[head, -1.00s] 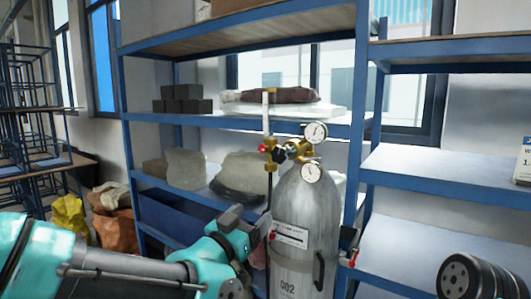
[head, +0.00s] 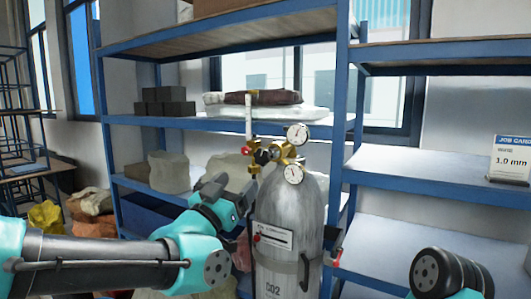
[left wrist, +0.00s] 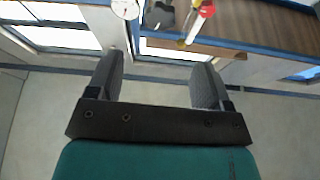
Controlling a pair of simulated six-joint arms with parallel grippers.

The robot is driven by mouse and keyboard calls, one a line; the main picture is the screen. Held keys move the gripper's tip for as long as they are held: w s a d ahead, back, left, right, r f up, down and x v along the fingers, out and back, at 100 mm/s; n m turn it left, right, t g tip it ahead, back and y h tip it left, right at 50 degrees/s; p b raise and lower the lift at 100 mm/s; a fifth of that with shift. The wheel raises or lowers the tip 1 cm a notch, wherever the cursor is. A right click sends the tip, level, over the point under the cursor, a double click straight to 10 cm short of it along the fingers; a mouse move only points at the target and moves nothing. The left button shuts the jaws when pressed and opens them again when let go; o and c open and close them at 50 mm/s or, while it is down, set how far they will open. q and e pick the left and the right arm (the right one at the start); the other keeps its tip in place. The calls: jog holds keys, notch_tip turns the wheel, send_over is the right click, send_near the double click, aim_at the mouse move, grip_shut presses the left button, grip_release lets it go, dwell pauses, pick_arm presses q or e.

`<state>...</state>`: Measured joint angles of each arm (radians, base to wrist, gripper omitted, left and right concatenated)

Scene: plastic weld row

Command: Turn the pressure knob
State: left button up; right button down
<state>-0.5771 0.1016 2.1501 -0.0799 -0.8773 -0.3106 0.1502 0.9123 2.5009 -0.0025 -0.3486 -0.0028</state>
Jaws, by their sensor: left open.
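A grey CO2 cylinder (head: 285,215) stands upright before the shelf. On top is a brass regulator (head: 285,152) with two round white gauges (head: 297,134). A black knob (head: 262,157), seemingly the pressure knob, faces forward left; a small red part (head: 247,149) sits left of it. My left gripper (head: 228,186) is below and left of the knob, apart from it. In the left wrist view the jaws (left wrist: 156,80) are open and empty; the black knob (left wrist: 160,17), red part (left wrist: 207,10) and one gauge (left wrist: 125,8) show beyond them. My right gripper is out of view.
A blue-framed shelf (head: 180,121) behind holds dark blocks (head: 172,102) and pale bags. A job card (head: 510,157) reading 1.0 mm stands on the right shelf. A red-ended fitting (head: 335,256) sits at the cylinder's right side.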

aim_at(261, 157)
pick_arm(q)
jog(key=x, duration=1.3)
jog(key=shift+w+r, duration=0.2)
jog(key=shift+c, duration=0.3)
jog(key=c, duration=0.8)
jog(key=shift+s+d+f+m+g+h, duration=0.1)
jog(key=shift+m+g+h, duration=0.35)
jog(key=shift+m, duration=0.75)
jog(key=shift+d+m+g+h, duration=0.1)
jog(key=shift+m+g+h, duration=0.3)
jog(key=shift+m, duration=0.8)
jog(key=shift+s+d+m+g+h, duration=0.1)
jog(key=shift+m+g+h, duration=0.3)
jog(key=shift+m, duration=0.8)
jog(key=shift+c, duration=0.2)
jog(key=o, duration=0.9)
jog(key=shift+a, duration=0.1)
jog(key=v, duration=1.7)
